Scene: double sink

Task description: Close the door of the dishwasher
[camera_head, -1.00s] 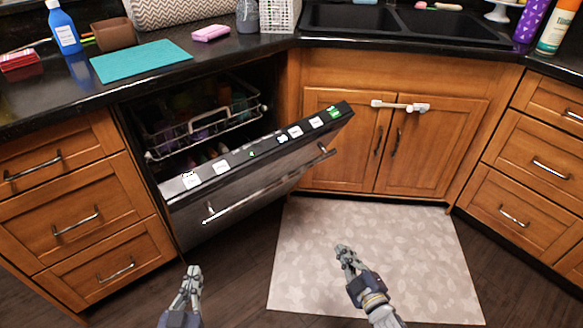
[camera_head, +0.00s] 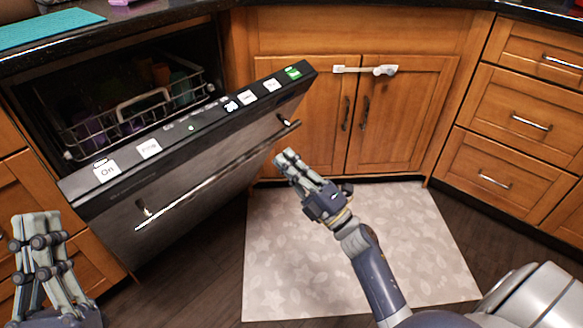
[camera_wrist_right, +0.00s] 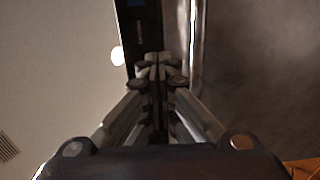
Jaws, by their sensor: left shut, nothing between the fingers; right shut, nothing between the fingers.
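The dishwasher door (camera_head: 190,205) is partly open, tilted outward, with a row of labelled buttons along its top edge and a long metal handle (camera_head: 215,178) on its front. Behind it the dishwasher's wire rack (camera_head: 130,115) shows, with dishes in it. My right gripper (camera_head: 287,157) is shut and empty, in front of the door near the handle's right end. In the right wrist view the shut fingertips (camera_wrist_right: 155,62) appear close to the door's edge and handle; I cannot tell if they touch. My left gripper (camera_head: 38,222) is shut and empty, at the lower left, left of the door.
A sink cabinet (camera_head: 335,110) with a white latch (camera_head: 365,70) stands right of the dishwasher. Drawers (camera_head: 515,120) are at the right. A pale leaf-patterned mat (camera_head: 400,240) lies on the dark floor. A teal mat (camera_head: 45,28) lies on the counter.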

